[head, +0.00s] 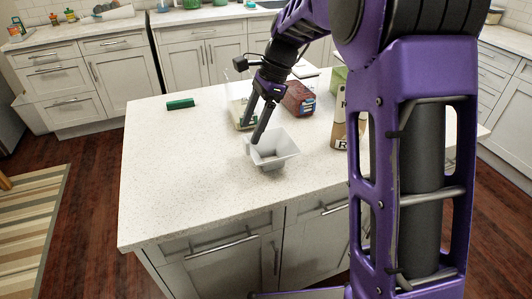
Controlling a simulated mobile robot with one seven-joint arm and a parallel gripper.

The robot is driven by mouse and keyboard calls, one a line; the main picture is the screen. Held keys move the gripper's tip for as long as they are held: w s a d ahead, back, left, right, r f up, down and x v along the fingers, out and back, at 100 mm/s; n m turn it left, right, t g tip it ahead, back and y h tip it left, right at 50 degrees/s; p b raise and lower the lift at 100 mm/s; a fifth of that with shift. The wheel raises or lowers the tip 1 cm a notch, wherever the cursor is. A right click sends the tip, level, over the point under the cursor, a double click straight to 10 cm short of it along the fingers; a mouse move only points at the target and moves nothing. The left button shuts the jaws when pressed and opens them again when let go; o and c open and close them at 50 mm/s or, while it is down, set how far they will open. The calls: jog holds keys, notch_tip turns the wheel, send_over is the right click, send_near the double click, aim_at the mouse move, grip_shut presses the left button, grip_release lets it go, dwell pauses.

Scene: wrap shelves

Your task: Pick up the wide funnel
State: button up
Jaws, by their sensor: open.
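The wide funnel (281,153) is white with a square flared mouth. It rests on the pale speckled island counter (190,180), with its mouth facing up. My gripper (250,132) comes down from above at the funnel's left rear. Its two dark fingers are spread apart. One fingertip overlaps the funnel's left rim in the picture, and the other hangs to the left of it. I cannot tell whether the fingers touch the funnel. Nothing is held between them.
A green block (181,104) lies at the counter's back left. A clear container (237,105) stands behind my gripper. A red-brown box (299,99) and a brown-and-white package (340,124) stand to the right. The counter's left and front are clear.

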aim_at(247, 139)
jog(key=shift+b+x, duration=0.5)
jog(key=shift+x, duration=2.4)
jog(key=shift+w+d, duration=0.1)
jog(key=shift+w, duration=0.1)
grip_shut()
